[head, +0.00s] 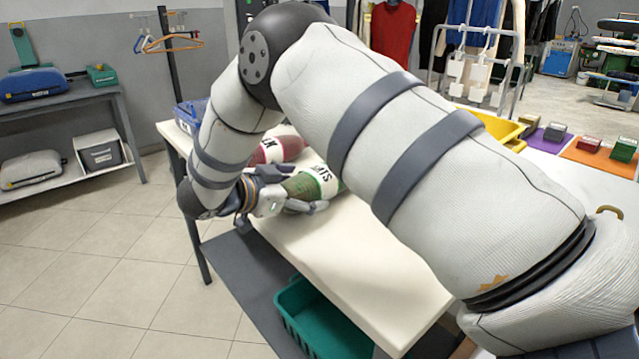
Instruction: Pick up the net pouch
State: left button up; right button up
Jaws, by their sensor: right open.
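A green net pouch (327,177) with a white lettered band lies on the white table (340,255). A dark red pouch (282,148) with a similar white band lies behind it, to its left. I cannot tell from the picture which of the two the task means. My right gripper (305,190) is open at the near left end of the green pouch, with its fingers on either side of that end. I cannot tell whether they touch it. My right arm hides the green pouch's far end. My left gripper is out of view.
A blue basket (190,112) stands at the table's back left corner. A yellow bin (497,126) and small boxes on purple and orange mats (600,158) are at the right. A green crate (292,318) sits below the table. The table's front part is bare.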

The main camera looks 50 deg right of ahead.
jog(key=c, duration=1.5)
